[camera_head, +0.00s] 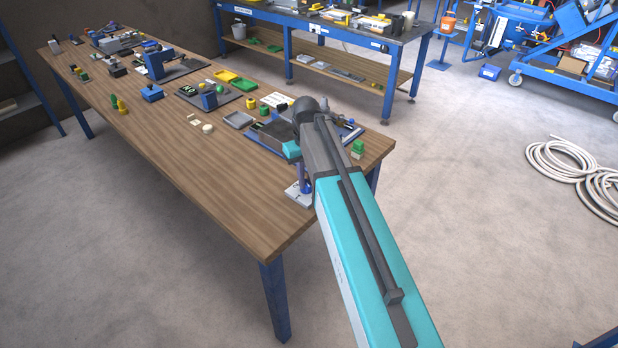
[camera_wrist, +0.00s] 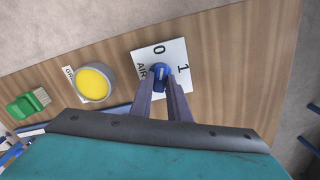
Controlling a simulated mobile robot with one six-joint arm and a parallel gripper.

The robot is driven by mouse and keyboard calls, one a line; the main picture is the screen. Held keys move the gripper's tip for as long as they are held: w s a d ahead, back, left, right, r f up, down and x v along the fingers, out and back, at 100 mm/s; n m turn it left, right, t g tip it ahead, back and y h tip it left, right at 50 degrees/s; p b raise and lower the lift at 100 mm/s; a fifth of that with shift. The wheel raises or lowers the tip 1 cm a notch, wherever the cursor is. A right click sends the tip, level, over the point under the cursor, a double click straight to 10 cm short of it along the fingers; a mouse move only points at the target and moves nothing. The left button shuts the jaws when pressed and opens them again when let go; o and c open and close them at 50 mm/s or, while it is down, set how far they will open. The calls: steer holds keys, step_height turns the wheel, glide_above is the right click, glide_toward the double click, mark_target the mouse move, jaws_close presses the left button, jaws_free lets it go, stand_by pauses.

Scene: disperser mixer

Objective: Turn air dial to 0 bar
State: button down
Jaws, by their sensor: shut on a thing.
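The air dial (camera_wrist: 161,70) is a small blue knob on a white plate (camera_wrist: 144,56) marked "AIR", "0" and "1". In the wrist view the "0" is at the top of the plate and the "1" at its right. My gripper (camera_wrist: 161,82) is shut on the knob, with one finger on each side. The fingers hide part of the knob, and I cannot tell for sure which mark it points to. In the head view the plate (camera_head: 293,190) lies at the table's near right corner, below my wrist, and the blue knob (camera_head: 307,187) shows beside my arm.
A yellow round button (camera_wrist: 95,83) in a grey ring and a green brush-like piece (camera_wrist: 27,104) are left of the dial in the wrist view. The wooden table (camera_head: 215,185) holds several small devices further back. Open floor (camera_head: 480,230) lies to the right.

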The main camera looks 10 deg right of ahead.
mark_target(306, 182)
steer(key=shift+n, duration=0.4)
steer(key=c, duration=1.7)
jaws_free()
steer(key=shift+r, duration=0.15)
steer(key=shift+r+p, duration=4.45)
steer(key=shift+r, duration=2.3)
